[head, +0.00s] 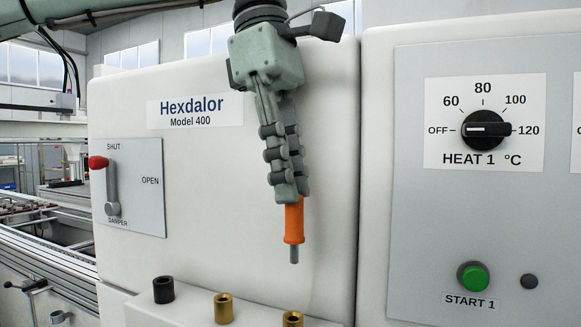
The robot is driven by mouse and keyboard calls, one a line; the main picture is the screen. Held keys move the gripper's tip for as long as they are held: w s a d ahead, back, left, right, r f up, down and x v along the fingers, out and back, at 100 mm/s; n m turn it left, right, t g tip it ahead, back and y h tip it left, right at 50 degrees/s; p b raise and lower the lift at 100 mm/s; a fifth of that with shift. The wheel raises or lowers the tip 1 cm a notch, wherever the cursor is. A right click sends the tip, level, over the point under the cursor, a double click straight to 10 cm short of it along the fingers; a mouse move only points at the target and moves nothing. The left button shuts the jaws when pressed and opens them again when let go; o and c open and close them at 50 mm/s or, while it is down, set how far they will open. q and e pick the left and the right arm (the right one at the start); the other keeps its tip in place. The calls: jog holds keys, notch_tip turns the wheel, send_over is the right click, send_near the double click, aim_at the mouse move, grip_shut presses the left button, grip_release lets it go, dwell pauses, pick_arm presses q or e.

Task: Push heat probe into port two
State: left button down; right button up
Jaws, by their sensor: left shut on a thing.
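The heat probe (293,222) has an orange handle and a short grey metal tip. My left gripper (290,193) is shut on the top of its handle and holds it upright, tip down. The tip hangs in the air above the right brass port (292,319), apart from it. A middle brass port (223,307) and a black port (163,290) stand to the left in the same row. No port numbers show, so I cannot tell which is port two. My right gripper is not in view.
The ports stand on a pale ledge (115,302) in front of the white Hexdalor machine (210,195). A damper lever with a red knob (98,162) sticks out at left. The control panel at right carries a black heat dial (486,130) and a green start button (474,278).

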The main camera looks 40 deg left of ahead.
aim_at(285, 236)
pick_arm(q)
jog(key=shift+f, duration=2.7)
jog(key=shift+f+b, duration=1.05)
jog(key=shift+f, duration=0.85)
jog(key=c, duration=1.4)
grip_release()
jog(key=shift+o, duration=0.2)
jog(key=shift+a+r, duration=0.1)
notch_tip(285, 236, up, 12)
jog(key=a, duration=0.2)
jog(key=shift+s+f, duration=0.2)
jog(key=shift+s, duration=0.1)
jog(key=shift+a, duration=0.1)
